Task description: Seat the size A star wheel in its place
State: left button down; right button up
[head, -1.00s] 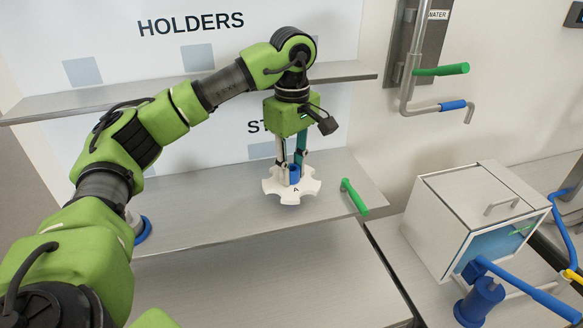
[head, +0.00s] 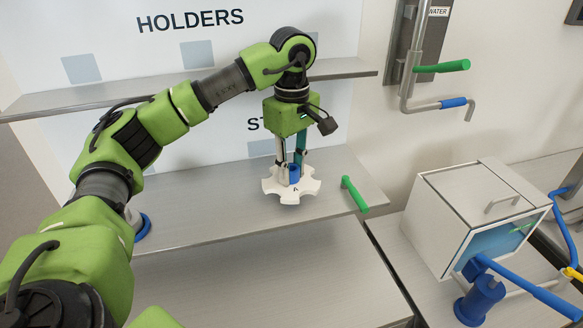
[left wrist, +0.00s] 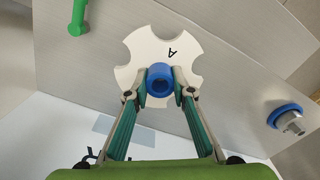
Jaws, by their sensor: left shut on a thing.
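The size A star wheel (head: 283,194) is white with notched edges, a blue hub and a black letter A. It is at the lower metal shelf (head: 215,215) in the head view; whether it touches the shelf is hard to tell. My left gripper (head: 291,178) is above it, shut on the blue hub. In the left wrist view the fingers (left wrist: 161,98) close on both sides of the hub, with the wheel (left wrist: 138,48) flat behind it. My right gripper is not in view.
A green handle (head: 353,194) is right of the wheel, at the shelf's right end. A blue-based part (head: 143,228) stands at left, partly behind my arm. An upper shelf (head: 90,101) runs behind. A metal box (head: 470,205) with blue handles stands at right.

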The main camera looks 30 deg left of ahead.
aim_at(291, 180)
pick_arm(q)
jog(key=shift+f, duration=0.35)
dwell(0.3)
jog(key=shift+f+b, duration=0.6)
jog(key=shift+f, duration=0.05)
jog(key=shift+f, duration=0.15)
jog(key=shift+f+b, duration=0.35)
jog(key=shift+f, duration=0.05)
dwell(0.6)
jog(key=shift+f, duration=0.35)
jog(key=shift+f+b, duration=0.15)
jog(key=shift+b, duration=0.15)
dwell(0.4)
jog(key=c, duration=1.7)
grip_release()
